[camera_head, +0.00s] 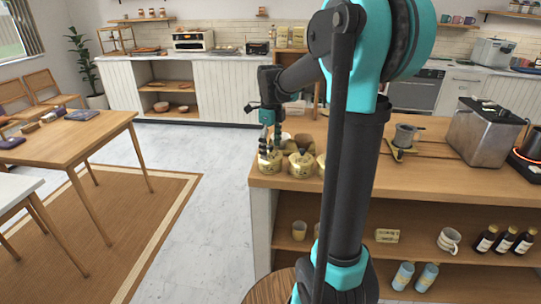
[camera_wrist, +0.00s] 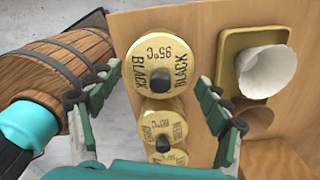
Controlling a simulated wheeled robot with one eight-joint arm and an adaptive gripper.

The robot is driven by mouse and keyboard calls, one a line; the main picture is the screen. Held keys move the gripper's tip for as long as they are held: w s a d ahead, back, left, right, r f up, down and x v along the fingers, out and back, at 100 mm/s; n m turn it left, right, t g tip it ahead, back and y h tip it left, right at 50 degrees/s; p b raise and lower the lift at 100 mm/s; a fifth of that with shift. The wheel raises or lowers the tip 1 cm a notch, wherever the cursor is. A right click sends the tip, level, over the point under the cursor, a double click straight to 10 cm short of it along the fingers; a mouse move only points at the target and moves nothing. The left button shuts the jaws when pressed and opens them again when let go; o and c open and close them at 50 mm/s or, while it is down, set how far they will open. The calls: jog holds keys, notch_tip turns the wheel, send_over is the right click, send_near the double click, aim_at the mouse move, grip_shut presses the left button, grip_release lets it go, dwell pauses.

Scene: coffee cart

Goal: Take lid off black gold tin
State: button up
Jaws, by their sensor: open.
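A dark knob (camera_wrist: 163,83) stands on the lid. My gripper (camera_wrist: 157,78) is open, with one finger on each side of the lid and the knob between them. I cannot tell whether the fingers touch the lid. In the head view my gripper (camera_head: 270,146) points down over a gold tin (camera_head: 268,166) at the counter's left end.
More gold tins (camera_wrist: 163,118) stand in a row close by.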

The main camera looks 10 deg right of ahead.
jog(key=c, duration=1.3)
